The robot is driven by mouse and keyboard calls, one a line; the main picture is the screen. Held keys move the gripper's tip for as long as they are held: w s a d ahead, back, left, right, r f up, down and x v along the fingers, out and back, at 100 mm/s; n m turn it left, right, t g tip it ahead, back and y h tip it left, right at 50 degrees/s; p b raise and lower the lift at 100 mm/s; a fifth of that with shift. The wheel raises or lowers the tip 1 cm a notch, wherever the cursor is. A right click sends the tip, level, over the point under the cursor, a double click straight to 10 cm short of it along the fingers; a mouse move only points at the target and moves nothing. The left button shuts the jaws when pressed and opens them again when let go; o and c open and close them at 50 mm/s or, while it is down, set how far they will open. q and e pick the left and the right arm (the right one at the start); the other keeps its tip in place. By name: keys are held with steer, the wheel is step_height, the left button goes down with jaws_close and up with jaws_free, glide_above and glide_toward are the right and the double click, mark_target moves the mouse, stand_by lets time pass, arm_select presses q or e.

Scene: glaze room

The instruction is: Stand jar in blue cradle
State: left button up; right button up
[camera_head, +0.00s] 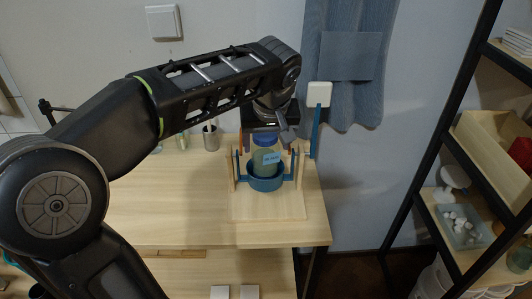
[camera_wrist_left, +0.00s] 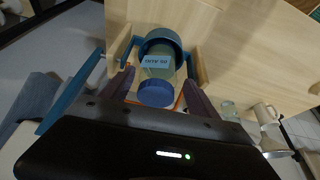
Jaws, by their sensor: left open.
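The jar (camera_head: 266,160), clear with a pale label and a blue lid (camera_head: 264,139), stands about upright with its lower end inside the round blue cradle (camera_head: 265,183). The cradle hangs between wooden posts on a wooden base board (camera_head: 270,208). In the left wrist view the jar (camera_wrist_left: 156,70) shows lid towards me, with the cradle's blue rim (camera_wrist_left: 163,36) around its far end. My left gripper (camera_wrist_left: 158,80) is open, one finger on each side of the jar, with gaps visible. The jar's bottom is hidden in the cradle. My right gripper is in neither view.
A metal cup (camera_head: 211,138) stands at the back of the wooden table (camera_head: 180,205). A blue upright with a white block (camera_head: 319,95) rises at right of the cradle. A black-framed shelf with bins (camera_head: 462,228) stands further right. The table front left is clear.

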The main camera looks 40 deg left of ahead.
arm_select(q)
steer(key=v, duration=0.4)
steer(key=shift+d+r, duration=0.1)
steer(key=shift+r, duration=0.15)
steer(key=shift+s, duration=0.1)
stand_by(0.3)
